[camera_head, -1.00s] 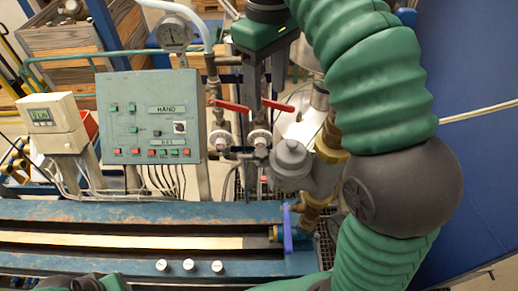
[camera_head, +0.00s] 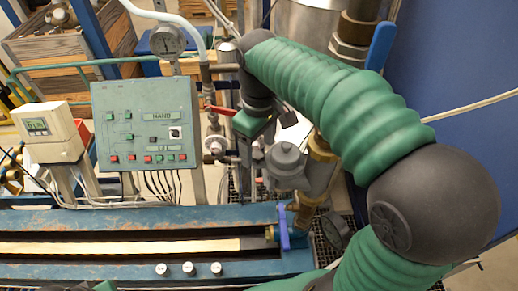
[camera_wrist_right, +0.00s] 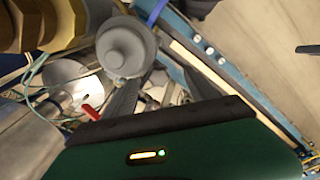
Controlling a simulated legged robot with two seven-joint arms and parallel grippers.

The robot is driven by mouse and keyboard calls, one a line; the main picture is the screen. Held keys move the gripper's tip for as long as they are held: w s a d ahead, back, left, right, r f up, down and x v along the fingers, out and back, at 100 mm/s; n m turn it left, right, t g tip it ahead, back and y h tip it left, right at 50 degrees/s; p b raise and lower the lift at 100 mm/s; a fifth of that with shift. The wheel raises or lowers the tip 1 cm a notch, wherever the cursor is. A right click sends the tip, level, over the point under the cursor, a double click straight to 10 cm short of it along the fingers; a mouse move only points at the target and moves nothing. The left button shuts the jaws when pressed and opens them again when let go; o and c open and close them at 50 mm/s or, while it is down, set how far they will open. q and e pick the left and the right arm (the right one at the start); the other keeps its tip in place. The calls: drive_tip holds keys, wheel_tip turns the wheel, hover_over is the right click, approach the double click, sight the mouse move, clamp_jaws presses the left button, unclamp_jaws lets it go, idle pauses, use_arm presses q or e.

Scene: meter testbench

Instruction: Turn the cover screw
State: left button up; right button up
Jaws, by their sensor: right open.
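A grey round meter body with a cap (camera_head: 286,160) stands at the centre of the head view, joined to brass pipework. In the right wrist view the cap (camera_wrist_right: 125,46) is large, with a smaller raised disc on it. I cannot make out a separate cover screw for certain. My right gripper (camera_head: 256,154) points down just left of the cap in the head view. Its dark fingers (camera_wrist_right: 160,84) are apart and empty in the wrist view, close beside the cap. I cannot tell whether they touch it. My left gripper is not clearly seen.
A green control panel (camera_head: 145,124) and a beige display box (camera_head: 48,130) stand to the left. A red valve handle (camera_head: 224,110) and pipes are close behind the gripper. A blue lever (camera_head: 284,228) and the blue bench (camera_head: 120,216) lie in front.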

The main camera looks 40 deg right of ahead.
drive_tip(key=shift+s+a+f+g, duration=0.2)
drive_tip(key=shift+a+f, duration=0.1)
drive_tip(key=shift+f, duration=0.15)
drive_tip(key=shift+s+a+f+g, duration=0.15)
drive_tip(key=shift+a+f, duration=0.15)
drive_tip(key=shift+f, duration=0.15)
drive_tip(key=o, duration=0.4)
drive_tip(key=shift+a, duration=0.1)
drive_tip(key=shift+s, duration=0.15)
drive_tip(key=shift+c, duration=1.2)
drive_tip(key=shift+d+f, duration=0.1)
drive_tip(key=shift+d, duration=0.2)
drive_tip(key=shift+c, duration=1.1)
drive_tip(key=shift+d+f, duration=0.1)
drive_tip(key=shift+d, duration=0.35)
drive_tip(key=c, duration=0.7)
drive_tip(key=shift+w+d+f, duration=0.15)
drive_tip(key=shift+w, duration=0.4)
clamp_jaws()
use_arm(q)
drive_tip(key=shift+w+d+f, duration=0.35)
drive_tip(key=shift+w, duration=0.3)
use_arm(e)
drive_tip(key=shift+w, duration=0.2)
